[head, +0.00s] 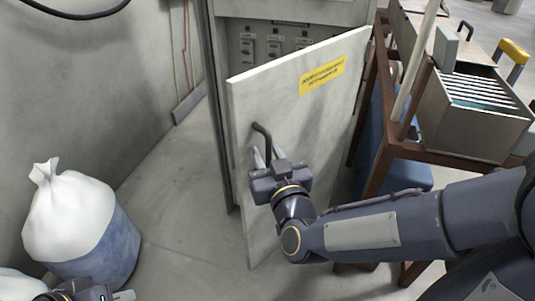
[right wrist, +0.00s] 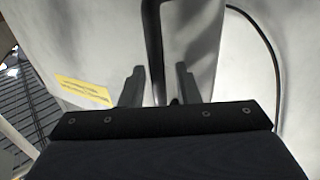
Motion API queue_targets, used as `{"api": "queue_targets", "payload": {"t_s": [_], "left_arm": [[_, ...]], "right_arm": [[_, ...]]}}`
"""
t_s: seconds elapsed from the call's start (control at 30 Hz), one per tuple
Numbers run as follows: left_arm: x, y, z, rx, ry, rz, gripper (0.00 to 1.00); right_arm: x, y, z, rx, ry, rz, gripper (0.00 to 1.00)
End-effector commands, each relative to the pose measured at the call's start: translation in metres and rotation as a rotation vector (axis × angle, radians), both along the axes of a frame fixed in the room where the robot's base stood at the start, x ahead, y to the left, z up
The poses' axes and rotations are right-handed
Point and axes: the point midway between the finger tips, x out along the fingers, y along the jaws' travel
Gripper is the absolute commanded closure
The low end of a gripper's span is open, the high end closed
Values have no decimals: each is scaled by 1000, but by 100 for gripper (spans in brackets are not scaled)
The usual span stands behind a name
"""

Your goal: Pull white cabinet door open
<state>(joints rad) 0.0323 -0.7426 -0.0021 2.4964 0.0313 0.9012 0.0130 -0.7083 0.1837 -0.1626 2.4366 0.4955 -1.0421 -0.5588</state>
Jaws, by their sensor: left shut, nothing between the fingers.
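The white cabinet door (head: 300,130) stands ajar, swung out from the grey cabinet (head: 216,100), with a yellow label (head: 322,75) near its top. Its dark bar handle (head: 264,135) is on the door's left part; it also shows in the right wrist view (right wrist: 154,45). My right gripper (head: 267,156) is at the handle's lower part. Its two fingers (right wrist: 157,85) stand apart on either side of the bar, with gaps visible. My left gripper (head: 122,295) is mostly cut off at the bottom left, shut and empty, away from the door.
A white sack (head: 68,210) in a blue holder (head: 105,250) stands at the left by the wall. A brown rack (head: 375,150) with a metal box (head: 470,115) stands close to the door's right side. Floor (head: 185,200) left of the door is clear.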

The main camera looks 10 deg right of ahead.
Motion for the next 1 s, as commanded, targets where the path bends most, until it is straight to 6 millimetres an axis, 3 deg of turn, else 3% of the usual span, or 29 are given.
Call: {"api": "queue_targets", "payload": {"t_s": [0.27,0.6,0.8,1.0], "left_arm": [[0,0,39,0,0,0,100],[0,0,108,0,0,0,100],[0,0,130,0,0,0,100],[0,0,126,0,0,0,100]], "right_arm": [[-1,0,44,1,-1,1,71],[-53,11,104,0,0,6,71],[-98,21,118,-3,-1,10,71],[-126,26,125,4,-5,5,71]]}}
